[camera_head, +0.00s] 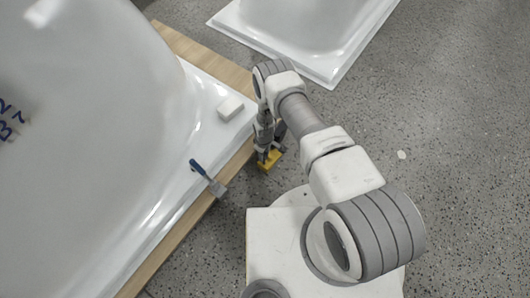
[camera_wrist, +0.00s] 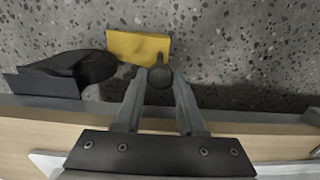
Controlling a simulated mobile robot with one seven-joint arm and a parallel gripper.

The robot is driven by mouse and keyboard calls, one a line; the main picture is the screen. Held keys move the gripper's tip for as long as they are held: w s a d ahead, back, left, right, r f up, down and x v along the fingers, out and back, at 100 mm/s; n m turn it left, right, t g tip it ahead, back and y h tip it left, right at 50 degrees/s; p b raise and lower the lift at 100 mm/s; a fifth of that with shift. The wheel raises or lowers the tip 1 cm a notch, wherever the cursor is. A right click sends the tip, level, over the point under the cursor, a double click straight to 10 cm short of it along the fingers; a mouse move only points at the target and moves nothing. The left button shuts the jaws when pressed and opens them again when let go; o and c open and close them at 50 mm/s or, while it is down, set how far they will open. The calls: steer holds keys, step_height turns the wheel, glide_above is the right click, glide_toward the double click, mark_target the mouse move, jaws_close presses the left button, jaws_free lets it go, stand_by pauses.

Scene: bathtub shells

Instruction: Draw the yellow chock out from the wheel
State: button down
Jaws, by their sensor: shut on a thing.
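The yellow chock (camera_head: 271,158) is on the grey floor beside the wooden edge, under my gripper (camera_head: 265,152). In the wrist view the chock (camera_wrist: 138,46) is a flat yellow block. My gripper (camera_wrist: 160,77) is shut on a round dark knob at the chock's right end. The black wheel (camera_wrist: 80,68) lies just left of the chock in the wrist view, with its dark bracket at the far left. The wheel's end is close to the chock; I cannot tell if they touch. In the head view my gripper mostly hides the wheel.
A white tub shell (camera_head: 100,120) on a wooden board (camera_head: 197,205) stands at the left. A blue-handled tool (camera_head: 205,175) and a white block (camera_head: 230,108) rest on its rim. Another white shell (camera_head: 300,35) is at the top. Speckled floor (camera_head: 460,110) is open to the right.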

steer(key=s+a+p, duration=0.1)
steer(key=s+a, duration=0.3)
steer(key=s, duration=0.1)
steer(key=shift+r, duration=0.2)
stand_by(0.5)
steer(key=shift+r, duration=0.15)
steer(key=shift+r+p, duration=2.2)
steer(key=shift+r, duration=0.65)
steer(key=shift+s, duration=0.1)
